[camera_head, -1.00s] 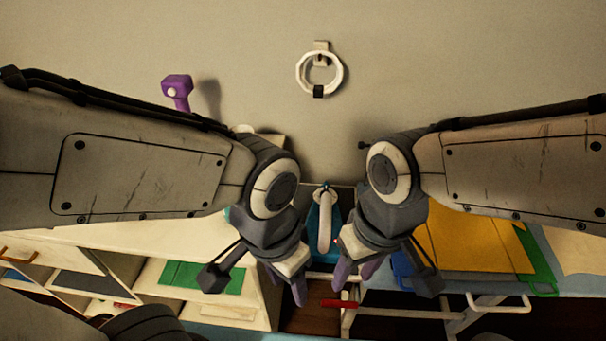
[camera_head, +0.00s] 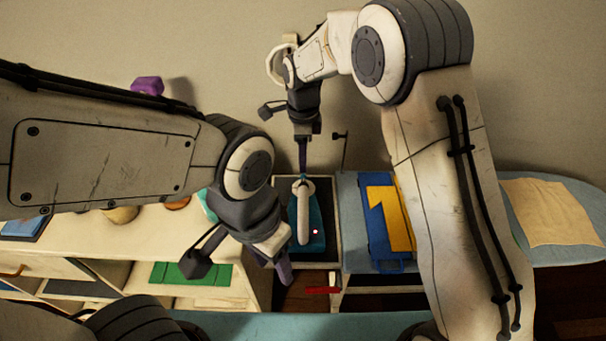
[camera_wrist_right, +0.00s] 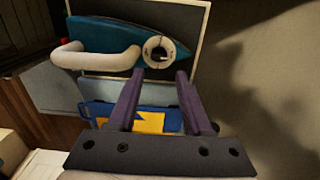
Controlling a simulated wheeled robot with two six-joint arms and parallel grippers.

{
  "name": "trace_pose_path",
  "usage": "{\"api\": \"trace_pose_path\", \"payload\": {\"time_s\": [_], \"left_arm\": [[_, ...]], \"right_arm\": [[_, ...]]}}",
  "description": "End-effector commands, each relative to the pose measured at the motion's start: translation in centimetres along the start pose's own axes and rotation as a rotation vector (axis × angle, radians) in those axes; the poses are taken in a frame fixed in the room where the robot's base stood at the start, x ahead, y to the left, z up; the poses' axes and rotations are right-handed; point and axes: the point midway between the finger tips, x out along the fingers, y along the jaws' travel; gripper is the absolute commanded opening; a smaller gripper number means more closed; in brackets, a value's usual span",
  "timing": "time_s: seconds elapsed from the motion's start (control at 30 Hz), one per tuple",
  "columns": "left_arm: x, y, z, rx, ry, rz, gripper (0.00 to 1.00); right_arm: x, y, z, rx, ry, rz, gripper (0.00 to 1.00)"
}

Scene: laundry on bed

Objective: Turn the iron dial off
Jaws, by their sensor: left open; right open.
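The iron (camera_head: 318,227) is teal with a white handle and lies on a dark, pale-edged plate. Its round white dial (camera_head: 305,185) is at the far end of the handle. In the right wrist view the dial (camera_wrist_right: 159,50) lies just beyond the fingertips, centred between them, on the teal iron body (camera_wrist_right: 103,42). My right gripper (camera_head: 302,172) points down over the dial end and is open and empty. It also shows in the wrist view (camera_wrist_right: 160,73). Contact with the dial cannot be told. My left gripper (camera_head: 284,272) is open and empty, left of and nearer than the iron.
The dark plate (camera_head: 327,262) sits between the white shelf unit (camera_head: 150,238) on the left and the blue ironing board (camera_head: 570,200) on the right. The wall is behind.

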Motion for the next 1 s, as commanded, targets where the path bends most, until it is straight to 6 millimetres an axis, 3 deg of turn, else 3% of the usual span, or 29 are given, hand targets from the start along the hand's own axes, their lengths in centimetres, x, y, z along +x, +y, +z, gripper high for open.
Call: {"api": "trace_pose_path", "payload": {"time_s": [0.2, 0.4, 0.8, 0.83, 0.93, 0.97, 1.0], "left_arm": [[-0.9, 0.1, -0.1, 0.000, 0.000, 0.000, 0.50], [-1.4, 0.1, -0.1, 0.000, 0.000, 0.000, 0.50], [-1.5, 0.1, -0.1, 0.000, 0.000, 0.000, 0.50], [-1.5, 0.1, -0.1, 0.000, 0.000, 0.000, 0.50], [-1.5, 0.1, -0.1, 0.000, 0.000, 0.000, 0.50], [-1.5, 0.1, -0.1, 0.000, 0.000, 0.000, 0.50], [-1.5, 0.1, -0.1, 0.000, 0.000, 0.000, 0.50]], "right_arm": [[4.2, 0.2, -0.1, -0.001, 0.003, 0.006, 0.50], [7.0, 0.1, 0.0, -0.002, 0.001, 0.002, 0.50], [8.0, 0.1, 0.0, -0.002, 0.000, 0.000, 0.50], [8.0, 0.1, 0.0, -0.002, 0.000, 0.000, 0.46], [8.0, 0.1, 0.0, -0.002, 0.000, 0.000, 0.08], [8.0, 0.1, 0.0, -0.002, 0.000, -0.001, 0.00], [8.0, 0.1, 0.0, -0.002, 0.000, -0.001, 0.00]]}}
